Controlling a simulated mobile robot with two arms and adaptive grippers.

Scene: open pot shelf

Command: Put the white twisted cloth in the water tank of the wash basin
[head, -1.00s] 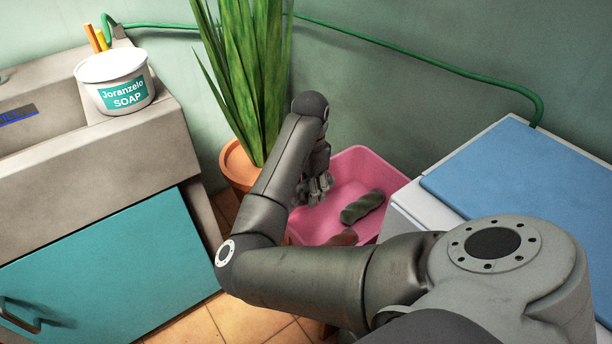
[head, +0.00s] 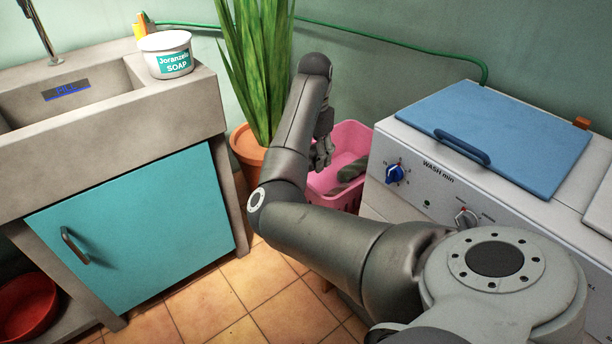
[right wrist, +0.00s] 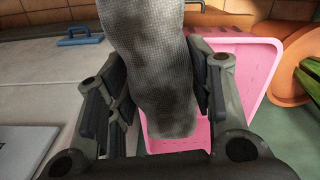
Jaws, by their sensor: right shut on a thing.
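My right gripper (head: 323,158) is over the left side of the pink basket (head: 345,138). In the right wrist view it (right wrist: 165,110) is shut on a grey-looking woven cloth (right wrist: 150,60), with a finger on each side. Its colour is dull, so I cannot tell whether it is the white twisted cloth. In the head view a dark grey roll (head: 352,169) shows in the basket; I cannot tell whether it is the held one. The wash basin (head: 150,105) stands at the left, with its open tank (head: 30,102) and a tap (head: 42,35). My left gripper is not in view.
A soap tub (head: 168,58) stands on the basin's right ledge. A potted plant (head: 258,70) stands between basin and basket. The washing machine (head: 425,195) with its blue lid (head: 500,125) is at the right. Tiled floor (head: 255,300) lies in front.

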